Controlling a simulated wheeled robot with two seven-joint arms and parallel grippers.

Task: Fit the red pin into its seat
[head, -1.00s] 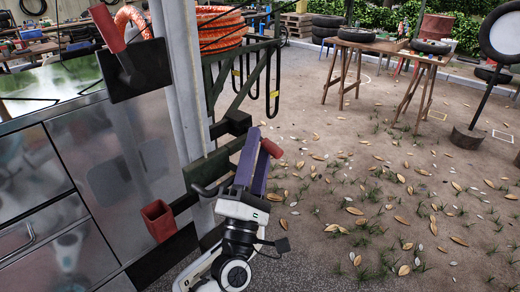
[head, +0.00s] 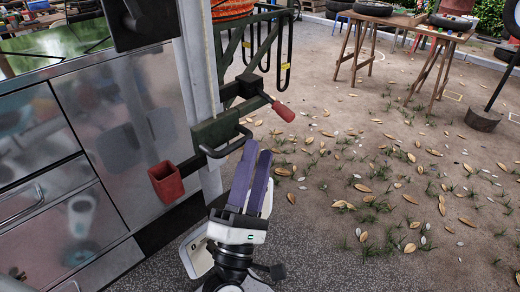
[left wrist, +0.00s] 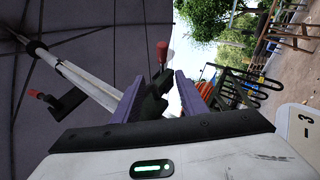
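A red-handled pin (head: 284,111) lies across a dark green bracket (head: 222,128) on the grey post. It shows in the left wrist view (left wrist: 162,52) beyond the fingertips. My left gripper (head: 257,152) is open, with purple fingers below the bracket's bar loop in the head view. In the left wrist view (left wrist: 155,92) its fingers are apart, and a dark bracket part shows between them. Contact is unclear. The seat is not clearly identifiable.
A red square cup (head: 166,182) is fixed low on the metal cabinet (head: 80,150). A dark green rack (head: 262,50) with hanging loops stands behind the post. Wooden tables (head: 405,25) stand far off.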

